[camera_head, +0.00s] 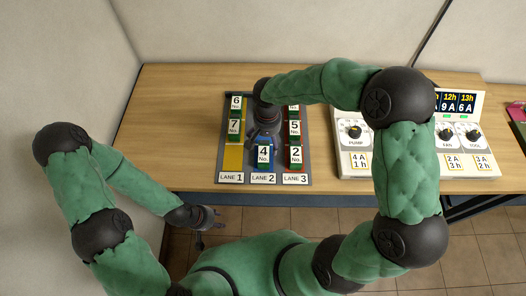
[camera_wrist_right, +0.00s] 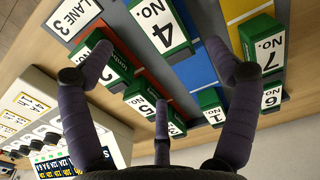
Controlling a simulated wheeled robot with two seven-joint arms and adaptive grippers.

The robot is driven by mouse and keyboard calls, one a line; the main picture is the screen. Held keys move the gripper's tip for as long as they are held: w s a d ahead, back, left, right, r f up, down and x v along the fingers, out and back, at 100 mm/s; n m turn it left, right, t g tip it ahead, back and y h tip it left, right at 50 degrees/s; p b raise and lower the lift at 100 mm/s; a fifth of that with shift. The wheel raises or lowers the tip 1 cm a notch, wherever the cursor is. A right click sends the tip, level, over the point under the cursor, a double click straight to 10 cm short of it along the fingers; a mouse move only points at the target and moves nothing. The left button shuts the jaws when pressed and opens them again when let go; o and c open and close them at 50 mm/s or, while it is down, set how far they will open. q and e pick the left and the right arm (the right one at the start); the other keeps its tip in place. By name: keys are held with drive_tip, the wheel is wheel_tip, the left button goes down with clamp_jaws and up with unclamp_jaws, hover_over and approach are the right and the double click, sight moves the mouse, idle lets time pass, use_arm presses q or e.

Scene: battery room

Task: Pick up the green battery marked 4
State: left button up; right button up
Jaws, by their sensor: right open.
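The green battery marked 4 (camera_head: 264,155) stands at the near end of the blue middle lane, LANE 2. It shows at the top of the right wrist view (camera_wrist_right: 163,25), ahead of the fingers and untouched by them. My right gripper (camera_head: 266,132) is over the middle lane, just behind battery 4; in the right wrist view (camera_wrist_right: 160,72) its dark fingers are spread with nothing between them. My left gripper (camera_head: 206,217) is off the table's near edge at the left, too small to tell its opening.
Batteries 7 (camera_head: 234,126) and 6 (camera_head: 236,103) stand in the yellow lane; batteries 2 (camera_head: 295,154) and 5 (camera_head: 295,129) in the red lane. Battery 1 (camera_wrist_right: 212,113) is farther along the middle lane. A control panel (camera_head: 352,160) stands right. Bare table lies left.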

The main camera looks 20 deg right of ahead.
sight(266, 151)
wheel_tip(266, 151, down, 4)
drive_tip(key=shift+r, duration=0.1)
wheel_tip(266, 151, down, 5)
drive_tip(key=shift+s+r+b, duration=0.1)
drive_tip(key=shift+s+b, duration=0.05)
drive_tip(key=shift+b, duration=0.5)
drive_tip(key=shift+r, duration=0.1)
drive_tip(key=c, duration=1.8)
